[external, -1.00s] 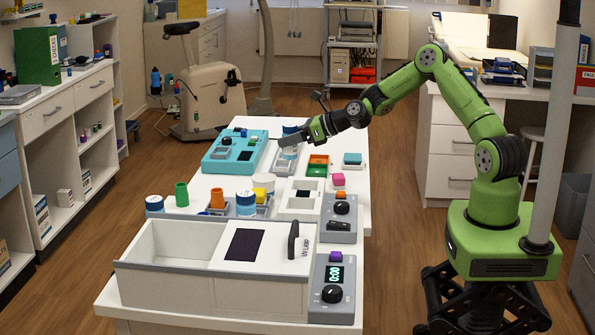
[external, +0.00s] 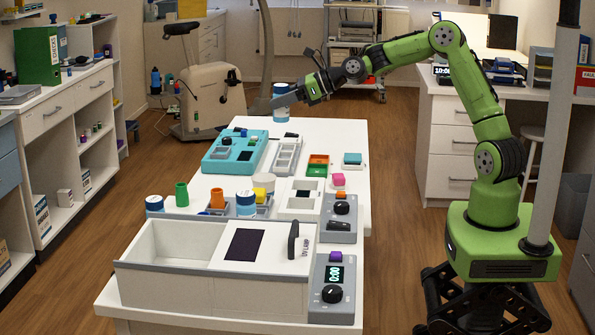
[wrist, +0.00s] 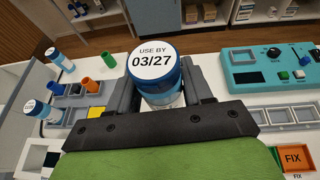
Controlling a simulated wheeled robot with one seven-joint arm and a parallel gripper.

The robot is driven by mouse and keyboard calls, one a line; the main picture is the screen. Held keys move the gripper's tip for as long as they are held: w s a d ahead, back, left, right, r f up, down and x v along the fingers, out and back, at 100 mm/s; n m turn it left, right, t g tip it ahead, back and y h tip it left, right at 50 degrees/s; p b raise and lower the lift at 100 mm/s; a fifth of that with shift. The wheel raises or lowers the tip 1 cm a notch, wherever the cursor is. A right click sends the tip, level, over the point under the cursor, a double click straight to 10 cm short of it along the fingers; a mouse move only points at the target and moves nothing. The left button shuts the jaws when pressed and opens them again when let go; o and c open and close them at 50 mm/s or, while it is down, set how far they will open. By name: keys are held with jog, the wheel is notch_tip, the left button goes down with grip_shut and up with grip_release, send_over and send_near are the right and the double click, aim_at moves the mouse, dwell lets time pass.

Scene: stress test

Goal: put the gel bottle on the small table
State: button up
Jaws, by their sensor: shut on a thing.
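I cannot tell which surface is the small table.
A teal device (external: 236,152), a grey tray (external: 285,156) with empty slots, and orange and green bins (external: 318,165) stand on the long table. A large white box (external: 215,270) fills its near end. An exercise bike (external: 205,95) stands beyond. The table's far right corner is clear.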

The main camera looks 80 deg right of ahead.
jog(key=a+n+y, duration=0.3)
jog(key=a, duration=1)
jog(key=s+a+n+g+y+b, duration=0.1)
jog(key=s+a+n+g+y, duration=0.1)
jog(key=s+a, duration=0.5)
jog(key=s+a+n+g+y, duration=0.2)
jog(key=s+a+n+y, duration=0.15)
jog(key=a, duration=0.75)
jog(key=s+a+n+g+y+b, duration=0.1)
jog(key=s+a, duration=0.4)
jog(key=a, duration=0.5)
jog(key=shift+g+y, duration=0.25)
jog(key=shift+g, duration=0.05)
jog(key=f+b, duration=0.1)
jog(key=f, duration=0.4)
jog(key=f+b, duration=0.2)
jog(key=f, duration=0.3)
jog(key=f+b, duration=0.2)
jog(key=f, duration=0.3)
jog(key=shift+s+d+f, duration=0.1)
jog(key=shift+s+f, duration=0.25)
jog(key=shift+f, duration=0.05)
jog(key=shift+r, duration=0.15)
